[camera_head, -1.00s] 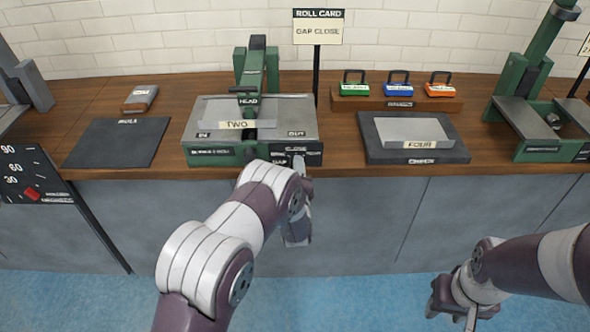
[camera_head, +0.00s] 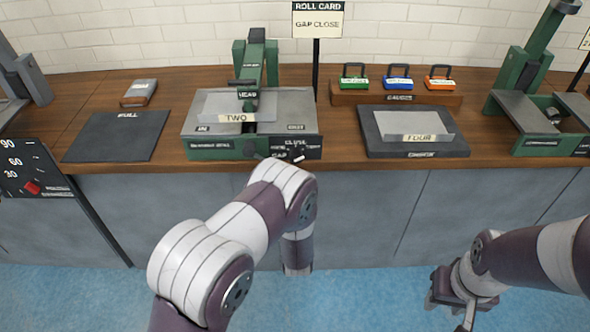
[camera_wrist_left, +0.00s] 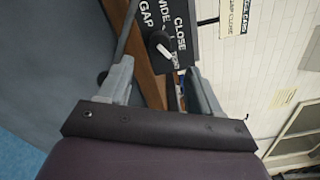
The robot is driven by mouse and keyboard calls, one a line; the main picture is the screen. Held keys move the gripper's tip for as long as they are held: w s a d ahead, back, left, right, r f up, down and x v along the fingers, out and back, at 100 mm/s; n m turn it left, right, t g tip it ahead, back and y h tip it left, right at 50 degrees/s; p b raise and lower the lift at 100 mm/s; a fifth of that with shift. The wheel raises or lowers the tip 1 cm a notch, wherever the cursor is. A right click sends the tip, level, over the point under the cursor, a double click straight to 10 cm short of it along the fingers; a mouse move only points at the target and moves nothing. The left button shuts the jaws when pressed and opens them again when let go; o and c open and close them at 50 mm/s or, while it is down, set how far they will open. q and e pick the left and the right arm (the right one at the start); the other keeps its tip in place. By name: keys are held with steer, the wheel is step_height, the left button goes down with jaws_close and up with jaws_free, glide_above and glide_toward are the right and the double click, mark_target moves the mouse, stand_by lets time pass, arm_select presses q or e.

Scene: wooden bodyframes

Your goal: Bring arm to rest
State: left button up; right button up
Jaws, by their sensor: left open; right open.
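My left arm reaches in from the lower left in the head view and bends down in front of the counter; its fingers are not clear there. In the left wrist view my left gripper (camera_wrist_left: 162,82) is open and empty, its two grey fingers apart. Beyond them is a black gap panel (camera_wrist_left: 165,22) with the words CLOSE, WIDE and TIGHT and a dark knob (camera_wrist_left: 158,42) whose white pointer is toward TIGHT. The panel also shows in the head view (camera_head: 310,147). My right gripper (camera_head: 458,290) is open and empty over the blue floor, away from the counter.
The green roller machine (camera_head: 210,154) on the wooden counter holds a sheet labelled TWO (camera_head: 235,105). A dark pad (camera_head: 118,136) lies left; a dark tray (camera_head: 375,150) with a sheet labelled FOUR (camera_head: 415,123) is right. Three coloured locks stand behind. Floor before the grey cabinets is free.

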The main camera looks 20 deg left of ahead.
arm_select(q)
steer(key=v, duration=0.3)
steer(key=shift+s+d, duration=0.1)
steer(key=shift+s, duration=0.2)
